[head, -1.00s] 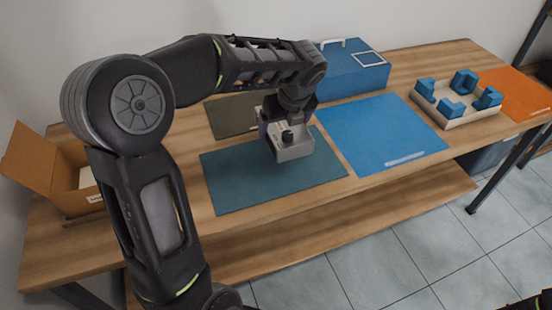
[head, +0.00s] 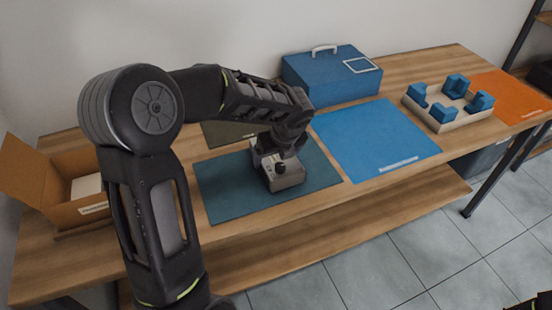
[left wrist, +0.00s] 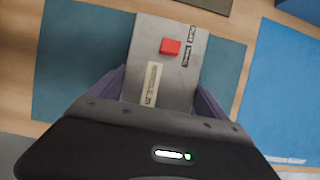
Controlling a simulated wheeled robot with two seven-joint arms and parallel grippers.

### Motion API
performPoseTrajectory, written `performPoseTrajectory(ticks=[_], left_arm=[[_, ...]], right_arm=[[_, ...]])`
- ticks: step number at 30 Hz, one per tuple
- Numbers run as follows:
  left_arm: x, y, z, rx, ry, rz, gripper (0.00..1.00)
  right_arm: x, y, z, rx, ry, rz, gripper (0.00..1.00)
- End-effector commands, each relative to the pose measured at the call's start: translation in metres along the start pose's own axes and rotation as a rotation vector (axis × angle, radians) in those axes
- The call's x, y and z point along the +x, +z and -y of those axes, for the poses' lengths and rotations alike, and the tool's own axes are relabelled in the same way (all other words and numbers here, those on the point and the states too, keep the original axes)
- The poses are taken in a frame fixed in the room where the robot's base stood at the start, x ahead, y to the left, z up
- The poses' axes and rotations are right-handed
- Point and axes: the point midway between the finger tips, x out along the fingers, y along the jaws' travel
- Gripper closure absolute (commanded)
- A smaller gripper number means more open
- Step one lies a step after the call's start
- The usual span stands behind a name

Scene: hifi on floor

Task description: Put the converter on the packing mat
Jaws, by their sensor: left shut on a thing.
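The converter, a grey box, shows in the head view (head: 287,178) with a dark knob. In the left wrist view the grey box (left wrist: 150,45) has a red button and small labels. My left gripper (head: 270,155) is shut on it, one finger on each side. The box is over the teal mat (head: 225,190), low at its surface; I cannot tell whether it touches. A bright blue mat (head: 375,138) lies to the right, an olive mat (head: 222,133) behind, and an orange mat (head: 512,98) at the far right. The mat labels are too small to read.
A blue case (head: 325,82) with a handle stands at the back. A pale tray (head: 452,122) with blue corner blocks stands at the right. An open cardboard box (head: 85,212) is at the left, partly behind my arm. The blue mat is clear.

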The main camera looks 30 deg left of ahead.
Motion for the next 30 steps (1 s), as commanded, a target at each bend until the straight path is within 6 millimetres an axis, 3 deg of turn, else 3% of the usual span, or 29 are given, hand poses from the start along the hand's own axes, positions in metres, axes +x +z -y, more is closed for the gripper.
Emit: performPoseTrajectory(ticks=[14,15,20,30], left_arm=[[0.0095,-0.0034,0.0011,-0.001,-0.004,0.003,0.86],[0.0114,-0.0050,0.0002,0.000,-0.001,0.000,0.13],[0.0108,-0.0048,0.0002,0.000,-0.001,0.000,0.00],[0.0065,-0.0036,0.0006,-0.001,-0.002,0.000,0.00]], right_arm=[[0.0019,0.0000,-0.0007,0.000,0.000,0.000,0.64],[0.0023,0.0000,-0.0009,0.000,0.000,0.000,0.64],[0.0018,0.0000,-0.0007,0.000,0.000,0.000,0.64],[0.0002,-0.0001,-0.0001,0.000,0.000,0.000,0.64]])
